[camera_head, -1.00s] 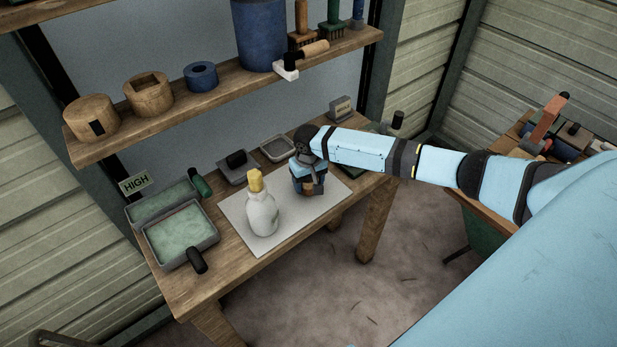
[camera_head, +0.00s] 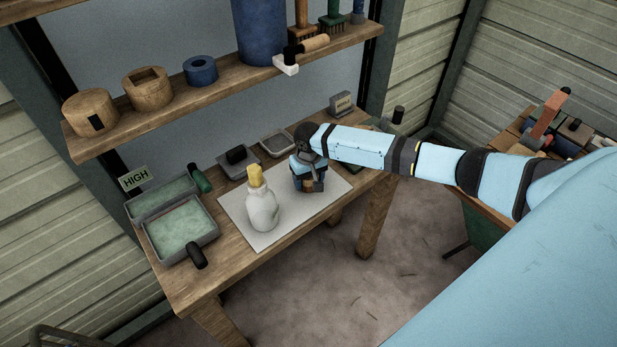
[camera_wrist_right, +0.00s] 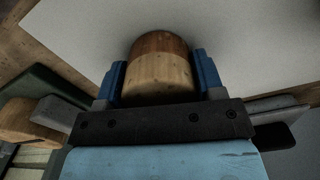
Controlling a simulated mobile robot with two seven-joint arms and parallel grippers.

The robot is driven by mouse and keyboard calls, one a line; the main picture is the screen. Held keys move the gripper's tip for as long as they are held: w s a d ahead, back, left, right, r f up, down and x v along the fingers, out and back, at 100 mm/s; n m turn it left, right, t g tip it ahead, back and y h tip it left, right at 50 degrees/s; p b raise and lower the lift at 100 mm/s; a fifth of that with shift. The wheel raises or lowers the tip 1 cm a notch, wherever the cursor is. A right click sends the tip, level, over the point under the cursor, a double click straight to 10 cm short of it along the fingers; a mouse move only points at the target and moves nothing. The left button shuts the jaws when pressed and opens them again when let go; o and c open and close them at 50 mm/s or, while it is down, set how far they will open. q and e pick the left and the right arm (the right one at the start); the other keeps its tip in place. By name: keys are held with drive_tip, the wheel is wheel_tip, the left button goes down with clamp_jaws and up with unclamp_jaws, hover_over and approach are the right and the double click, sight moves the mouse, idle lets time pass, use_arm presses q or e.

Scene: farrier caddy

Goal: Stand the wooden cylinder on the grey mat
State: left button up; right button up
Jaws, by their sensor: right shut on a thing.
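The wooden cylinder (camera_wrist_right: 158,72) shows in the right wrist view, with a darker brown part and a paler part. It sits between the blue fingers of my right gripper (camera_wrist_right: 160,82), which is shut on it. In the head view the right gripper (camera_head: 309,181) is over the right part of the pale grey mat (camera_head: 299,212), and only a little of the cylinder (camera_head: 318,186) shows below it. I cannot tell whether the cylinder's base touches the mat. My left gripper is not in view.
A white bottle with a yellow top (camera_head: 262,208) stands on the mat, left of the right gripper. Green-lined trays (camera_head: 181,232) lie at the bench's left. A small grey tray (camera_head: 277,144) lies behind the mat. A shelf (camera_head: 222,98) runs above the bench.

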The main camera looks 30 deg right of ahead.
drive_tip(key=shift+f, duration=0.15)
drive_tip(key=o, duration=1.5)
drive_tip(key=shift+o, duration=0.2)
wheel_tip(320, 180, up, 14)
drive_tip(key=shift+f, duration=0.1)
